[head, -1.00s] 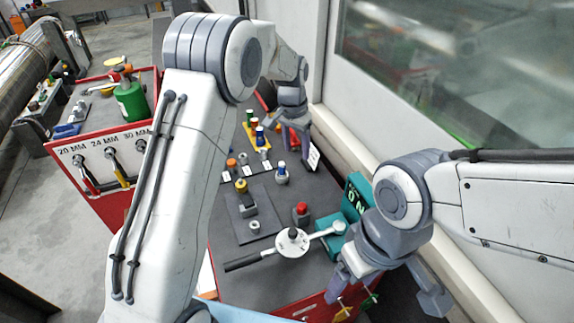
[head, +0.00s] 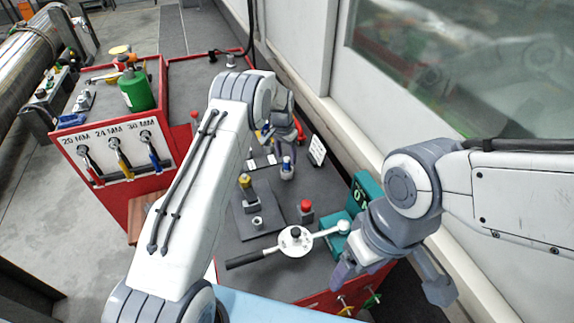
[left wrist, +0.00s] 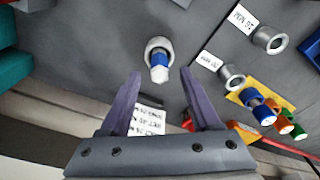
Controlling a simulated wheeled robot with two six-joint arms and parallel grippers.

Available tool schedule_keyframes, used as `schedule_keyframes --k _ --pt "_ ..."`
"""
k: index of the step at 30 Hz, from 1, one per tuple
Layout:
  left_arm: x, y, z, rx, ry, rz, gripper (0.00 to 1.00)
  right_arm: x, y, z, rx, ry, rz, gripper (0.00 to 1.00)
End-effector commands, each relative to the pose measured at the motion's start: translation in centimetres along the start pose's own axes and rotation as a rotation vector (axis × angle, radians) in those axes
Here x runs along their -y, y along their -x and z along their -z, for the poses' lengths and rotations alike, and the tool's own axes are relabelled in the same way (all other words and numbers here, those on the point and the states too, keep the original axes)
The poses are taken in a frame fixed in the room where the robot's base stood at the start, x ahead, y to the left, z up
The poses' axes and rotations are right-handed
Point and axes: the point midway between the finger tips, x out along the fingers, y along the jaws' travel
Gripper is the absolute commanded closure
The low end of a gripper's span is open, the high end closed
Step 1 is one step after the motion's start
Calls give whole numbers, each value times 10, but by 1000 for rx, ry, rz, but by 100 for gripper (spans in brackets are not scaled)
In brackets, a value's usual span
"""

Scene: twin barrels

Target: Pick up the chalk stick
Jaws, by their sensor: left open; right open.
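A white-tipped stick with a blue sleeve (left wrist: 160,64), which looks like the chalk stick, stands in a round grey metal holder in the left wrist view. It also shows in the head view (head: 287,164) on the dark bench top. My left gripper (left wrist: 161,74) is open, with one finger on each side of the stick's tip in the picture; I cannot tell the depth between them. In the head view the left gripper (head: 284,133) is just beyond the stick, partly hidden by its arm. My right gripper (head: 391,282) is open and empty at the bench's front right.
A yellow rack (left wrist: 265,90) holds blue, orange and green pieces near the stick. A red-knobbed block (head: 306,212), a lever handle (head: 296,240) and a teal box (head: 366,190) are on the bench nearer me. A white card (head: 317,150) stands to the right.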

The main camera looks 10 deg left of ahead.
Motion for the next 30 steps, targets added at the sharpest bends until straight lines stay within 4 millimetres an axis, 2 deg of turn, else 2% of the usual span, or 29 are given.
schedule_keyframes --k 5,13,18,30 --pt "0 -20 0 1 1 0 37 0 7 0 0 0 0 25" --pt "0 -24 1 -1 0 0 37 0 6 0 0 0 0 25" --pt "0 -24 1 -1 0 0 100 0 6 0 0 0 0 25" --pt "0 -20 1 -2 0 1 100 0 5 0 0 0 0 25"
